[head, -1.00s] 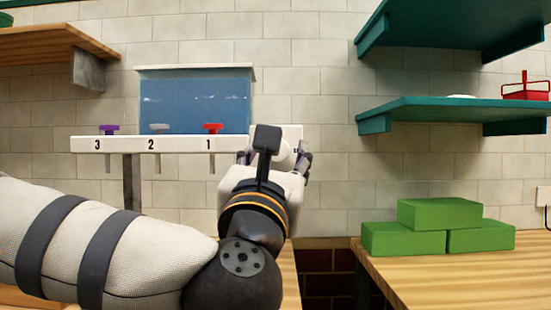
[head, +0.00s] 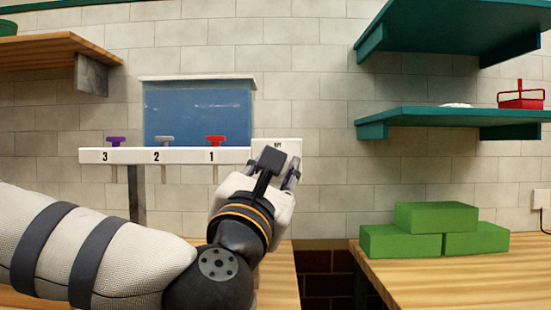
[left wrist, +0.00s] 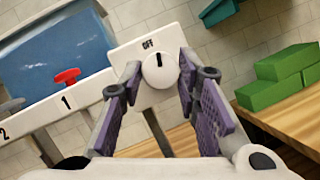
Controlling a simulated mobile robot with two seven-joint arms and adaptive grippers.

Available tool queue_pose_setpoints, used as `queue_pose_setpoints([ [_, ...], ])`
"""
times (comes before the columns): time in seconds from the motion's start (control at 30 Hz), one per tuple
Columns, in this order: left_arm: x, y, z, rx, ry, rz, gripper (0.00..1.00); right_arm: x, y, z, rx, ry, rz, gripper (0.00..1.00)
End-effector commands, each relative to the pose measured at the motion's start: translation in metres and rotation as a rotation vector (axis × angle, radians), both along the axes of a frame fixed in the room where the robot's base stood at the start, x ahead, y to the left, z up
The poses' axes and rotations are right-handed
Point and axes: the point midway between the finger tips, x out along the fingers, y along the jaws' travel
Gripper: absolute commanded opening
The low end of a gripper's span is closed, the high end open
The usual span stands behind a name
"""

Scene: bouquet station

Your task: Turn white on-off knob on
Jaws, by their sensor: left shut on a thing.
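The white on-off knob (left wrist: 160,70) sits on a white panel (left wrist: 128,55) in the left wrist view, under the label OFF. Its dark line points up, roughly toward that label. My left gripper (left wrist: 155,85) has its purple-padded fingers on either side of the knob and is shut on it. In the head view my left gripper (head: 278,168) is at the right end of the white rail, tilted, and hides the knob. The panel's top (head: 276,146) shows above it. My right gripper is in neither view.
The rail (head: 185,156) carries purple (head: 116,141), grey (head: 165,141) and red (head: 215,141) taps, numbered 3, 2 and 1. A blue tank (head: 198,112) is behind it. Green blocks (head: 436,218) lie on the right-hand wooden table (head: 460,266). Teal shelves (head: 450,116) hang above.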

Motion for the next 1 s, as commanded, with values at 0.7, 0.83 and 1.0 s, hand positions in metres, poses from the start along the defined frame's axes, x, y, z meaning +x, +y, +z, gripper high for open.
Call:
queue_pose_setpoints([
  [0.7, 0.000, 0.004, 0.007, 0.680, -0.001, 0.003, 0.02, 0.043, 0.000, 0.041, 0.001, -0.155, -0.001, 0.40],
  [0.83, 0.000, 0.004, 0.007, 0.803, -0.001, 0.003, 0.02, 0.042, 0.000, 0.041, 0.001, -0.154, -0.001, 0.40],
  [1.0, 0.000, 0.004, 0.009, 0.957, 0.000, 0.004, 0.02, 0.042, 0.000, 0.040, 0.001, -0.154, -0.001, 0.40],
])
